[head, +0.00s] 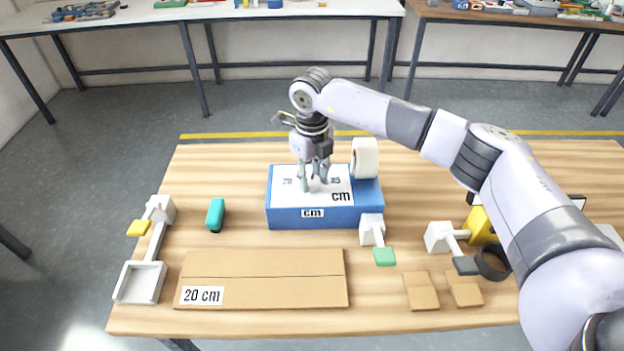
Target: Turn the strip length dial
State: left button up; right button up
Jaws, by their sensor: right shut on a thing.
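The strip length device is a blue box (322,217) with a white top plate (341,185) marked with numbers and "cm". It stands at the middle of the wooden table. My right gripper (315,186) points down onto the white plate, its fingers closed around the dial, which they and the hand hide. The numbers beside the fingers are partly covered and hard to read. My left gripper is out of view.
A white roll (364,158) stands at the box's back right. Cardboard marked "20 cm" (262,278) lies in front. A teal tool (215,214), a white tray (140,282), small cardboard pieces (421,291) and a black ring (493,263) lie around. The table's right side is under my right arm.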

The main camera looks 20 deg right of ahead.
aim_at(312, 179)
jog(key=n+b, duration=0.3)
jog(key=shift+f+n, duration=0.15)
jog(key=shift+n, duration=0.15)
jog(key=n+b, duration=0.2)
jog(key=n, duration=0.1)
jog(key=shift+n, duration=0.3)
jog(key=n+b, duration=0.2)
jog(key=n, duration=0.1)
jog(key=shift+n, duration=0.3)
jog(key=shift+r+n+b, duration=0.2)
jog(key=shift+n+b, duration=0.3)
jog(key=shift+n, duration=1.4)
jog(key=o, duration=1.2)
jog(key=shift+c, duration=0.2)
jog(key=shift+r, duration=0.1)
notch_tip(312, 179, up, 12)
